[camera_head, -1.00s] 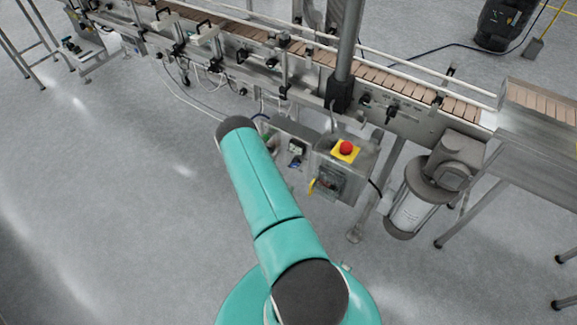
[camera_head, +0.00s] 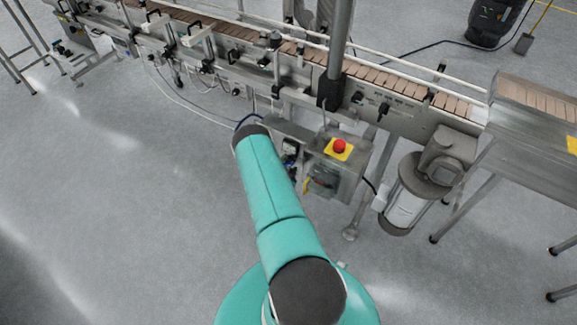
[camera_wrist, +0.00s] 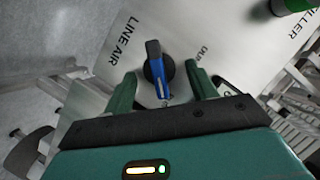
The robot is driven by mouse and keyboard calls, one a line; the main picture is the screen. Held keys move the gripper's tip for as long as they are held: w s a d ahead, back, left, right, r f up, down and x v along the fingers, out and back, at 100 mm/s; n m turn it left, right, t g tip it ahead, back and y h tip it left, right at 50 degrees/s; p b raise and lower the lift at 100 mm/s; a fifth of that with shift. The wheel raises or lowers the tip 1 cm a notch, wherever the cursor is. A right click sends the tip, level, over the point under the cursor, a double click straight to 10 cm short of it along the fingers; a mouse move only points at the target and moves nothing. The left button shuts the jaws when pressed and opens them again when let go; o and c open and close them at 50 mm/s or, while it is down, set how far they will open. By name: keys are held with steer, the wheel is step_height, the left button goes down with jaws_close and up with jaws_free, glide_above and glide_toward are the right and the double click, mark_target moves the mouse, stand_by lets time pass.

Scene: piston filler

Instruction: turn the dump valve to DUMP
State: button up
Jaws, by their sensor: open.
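The dump valve (camera_wrist: 158,70) shows in the wrist view as a dark round knob with a black upright lever and a blue part pointing down. It sits on a pale panel (camera_wrist: 105,62) lettered LINE AIR on the left and FILLER on the right. A label starting "DU" is just right of the valve, its end hidden by a finger. My gripper (camera_wrist: 161,80) is open, one green finger on each side of the valve. Whether either finger touches it, I cannot tell. In the head view my arm hides the gripper and valve.
A grey control box (camera_head: 335,170) with a red button (camera_head: 339,146) on yellow stands right of my arm. The conveyor (camera_head: 270,70) runs behind, with a motor (camera_head: 415,190) at right. A green cylinder (camera_wrist: 292,6) is at the wrist view's top right. Open floor lies left.

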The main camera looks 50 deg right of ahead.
steer(key=shift+c, duration=0.3)
steer(key=c, duration=0.9)
steer(key=shift+a, duration=0.1)
steer(key=n+g, duration=0.1)
steer(key=n, duration=0.1)
steer(key=shift+w+r+n+g, duration=0.15)
steer(key=shift+w+n+g, duration=0.15)
steer(key=shift+g, duration=0.1)
steer(key=n+g, duration=0.1)
steer(key=n, duration=0.1)
steer(key=n+g, duration=0.1)
steer(key=shift+w+n+g, duration=0.25)
steer(key=shift+n+g, duration=0.05)
steer(key=shift+n, duration=0.1)
steer(key=n+g, duration=0.2)
steer(key=n, duration=0.1)
steer(key=shift+w+a, duration=0.1)
steer(key=shift+w, duration=0.15)
steer(key=shift+w+f+n+g+h, duration=0.1)
steer(key=shift+n+g+h, duration=0.1)
steer(key=shift+n+g, duration=0.45)
steer(key=shift+w+f+n+g+h, duration=0.1)
steer(key=shift+n+g+h, duration=0.2)
steer(key=shift+n, duration=0.55)
